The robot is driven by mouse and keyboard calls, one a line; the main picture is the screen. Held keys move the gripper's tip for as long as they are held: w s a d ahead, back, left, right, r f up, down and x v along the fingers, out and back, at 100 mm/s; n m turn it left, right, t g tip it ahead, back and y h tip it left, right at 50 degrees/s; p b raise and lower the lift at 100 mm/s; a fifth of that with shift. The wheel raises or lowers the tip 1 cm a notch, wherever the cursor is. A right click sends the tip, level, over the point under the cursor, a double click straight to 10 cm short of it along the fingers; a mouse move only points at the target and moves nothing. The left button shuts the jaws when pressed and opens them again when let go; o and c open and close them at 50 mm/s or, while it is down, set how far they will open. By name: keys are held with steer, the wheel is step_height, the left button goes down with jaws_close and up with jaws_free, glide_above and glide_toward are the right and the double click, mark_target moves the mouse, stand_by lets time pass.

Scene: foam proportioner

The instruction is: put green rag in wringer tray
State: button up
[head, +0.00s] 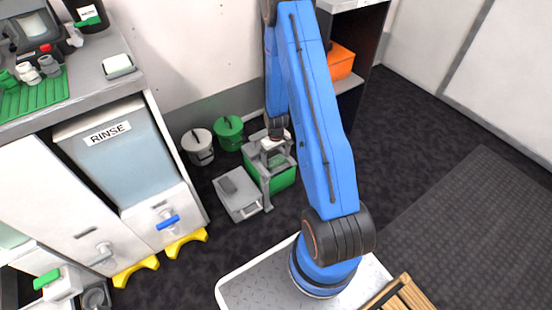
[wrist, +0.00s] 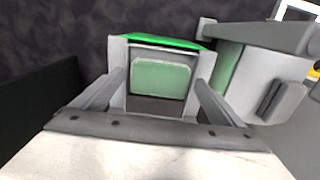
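A pale green, flat, rounded piece that looks like the green rag (wrist: 160,77) lies inside a grey frame, which appears to be the wringer tray (wrist: 118,62), in the wrist view. In the head view the grey wringer (head: 272,158) stands on a green bucket (head: 284,179), partly behind my arm. My gripper (wrist: 160,100) is over the wringer, its two grey fingers spread apart on either side of the green piece. I see no contact between fingers and rag. In the head view my gripper (head: 276,134) is small and partly hidden.
A grey box with a pad (head: 238,194) stands left of the wringer. White (head: 198,147) and green (head: 229,133) buckets stand behind, near the wall. Dark floor at right is open.

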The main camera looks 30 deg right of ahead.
step_height(320, 180, up, 12)
step_height(320, 180, up, 14)
steer(key=t, duration=0.1)
glide_above(276, 160)
steer(key=s+a, duration=0.2)
steer(key=a, duration=0.2)
steer(key=s+a+r+t, duration=0.1)
steer(key=s+a+r, duration=0.2)
steer(key=r, duration=0.4)
steer(key=s+a+r, duration=0.2)
steer(key=s+r, duration=0.1)
steer(key=r, duration=0.4)
steer(key=s+a+r+t, duration=0.1)
steer(key=s+a+r, duration=0.1)
steer(key=s+r, duration=0.2)
steer(key=s+a+r+t, duration=0.1)
steer(key=s+r, duration=0.3)
steer(key=s, duration=0.7)
steer(key=s+a+r, duration=0.4)
steer(key=s+r, duration=0.1)
steer(key=s, duration=0.2)
steer(key=shift+s+t, duration=0.25)
steer(key=shift+t, duration=0.15)
